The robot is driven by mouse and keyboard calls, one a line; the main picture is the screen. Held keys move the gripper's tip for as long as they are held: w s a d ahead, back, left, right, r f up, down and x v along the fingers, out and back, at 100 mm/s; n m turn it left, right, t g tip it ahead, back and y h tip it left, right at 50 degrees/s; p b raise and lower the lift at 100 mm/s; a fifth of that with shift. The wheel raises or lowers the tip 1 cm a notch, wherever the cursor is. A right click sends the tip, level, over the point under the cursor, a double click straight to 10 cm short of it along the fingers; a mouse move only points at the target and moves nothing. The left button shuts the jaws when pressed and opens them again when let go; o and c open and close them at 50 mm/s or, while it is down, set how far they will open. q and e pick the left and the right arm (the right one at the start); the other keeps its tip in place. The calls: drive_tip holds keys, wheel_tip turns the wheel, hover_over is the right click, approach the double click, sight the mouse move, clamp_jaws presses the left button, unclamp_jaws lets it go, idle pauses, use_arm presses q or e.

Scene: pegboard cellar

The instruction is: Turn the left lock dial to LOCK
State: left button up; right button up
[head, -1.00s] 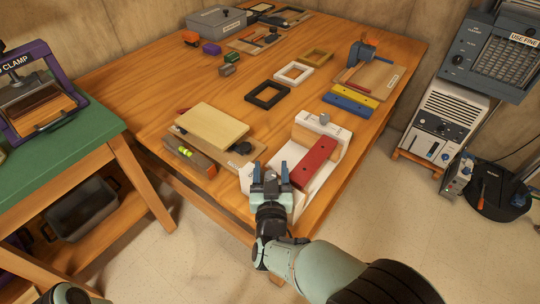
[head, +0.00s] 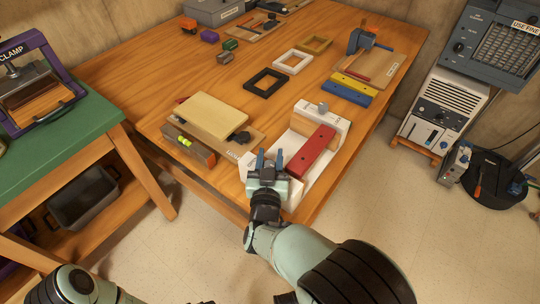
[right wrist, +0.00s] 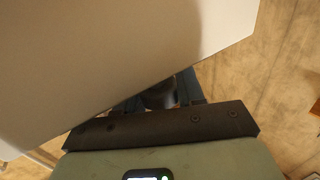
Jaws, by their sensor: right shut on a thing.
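The white lock fixture (head: 306,113) stands at the front right edge of the wooden table, with a red bar (head: 313,152) lying along it. A grey dial (head: 323,107) shows at its far end. My right gripper (head: 270,160) is at the near left end of the fixture, its blue fingers pointing away from me. In the right wrist view the fingers are shut on a small dark grey round part (right wrist: 160,97), which seems to be the left lock dial. Its marking is hidden. My left gripper is outside the picture; only part of the left arm shows.
A board with a pale block (head: 213,115) and a spirit level (head: 188,145) lies left of the fixture. Black (head: 266,82) and white (head: 293,61) frames lie behind it, and yellow (head: 354,84) and blue (head: 346,94) bars to the right. A pale panel (right wrist: 120,50) fills much of the wrist view.

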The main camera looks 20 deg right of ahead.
drive_tip(key=shift+d+r+m+h, duration=0.1)
drive_tip(key=shift+m+h, duration=0.2)
drive_tip(key=shift+h, duration=0.1)
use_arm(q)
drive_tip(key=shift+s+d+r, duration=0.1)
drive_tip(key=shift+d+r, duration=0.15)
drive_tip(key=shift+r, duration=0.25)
use_arm(e)
drive_tip(key=o, duration=0.9)
drive_tip(key=shift+o, duration=0.2)
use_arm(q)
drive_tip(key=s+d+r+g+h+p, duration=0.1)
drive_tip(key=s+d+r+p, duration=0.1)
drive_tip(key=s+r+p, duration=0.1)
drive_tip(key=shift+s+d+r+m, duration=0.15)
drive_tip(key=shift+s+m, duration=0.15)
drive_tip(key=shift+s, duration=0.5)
use_arm(e)
drive_tip(key=v, duration=1.3)
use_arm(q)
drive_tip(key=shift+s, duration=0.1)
use_arm(e)
drive_tip(key=shift+s, duration=0.15)
